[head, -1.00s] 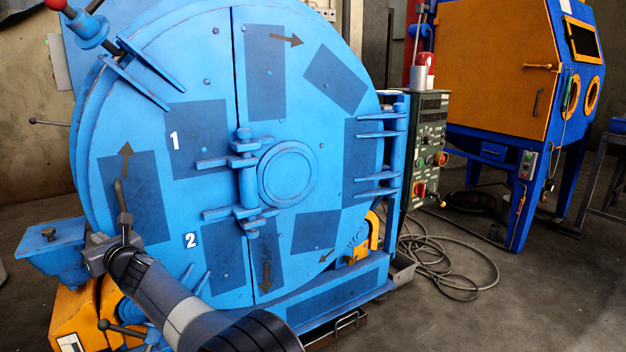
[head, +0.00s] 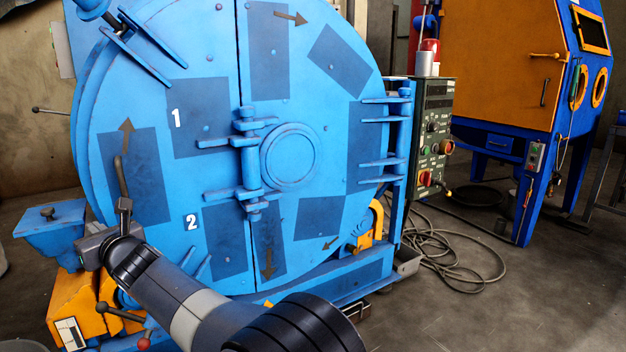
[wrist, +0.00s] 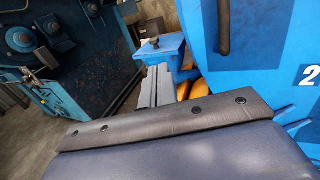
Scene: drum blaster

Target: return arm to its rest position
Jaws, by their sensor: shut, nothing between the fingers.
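My gripper (head: 95,250) is at the lower left of the head view, in front of the lower left edge of the big round blue drum door. Its jaws are shut and empty. Its tips are hard to make out there. In the wrist view two grey fingers (wrist: 154,88) lie side by side, pointing towards a blue hopper. My arm runs from the gripper down to the bottom middle of the head view.
The blue drum door (head: 215,80) stands close behind my arm, with a dark upright handle (head: 119,180) just above the gripper. The blue hopper (head: 50,222) is left of it. A control box (head: 432,130) and orange-blue cabinet (head: 500,75) stand right. Open floor lies lower right.

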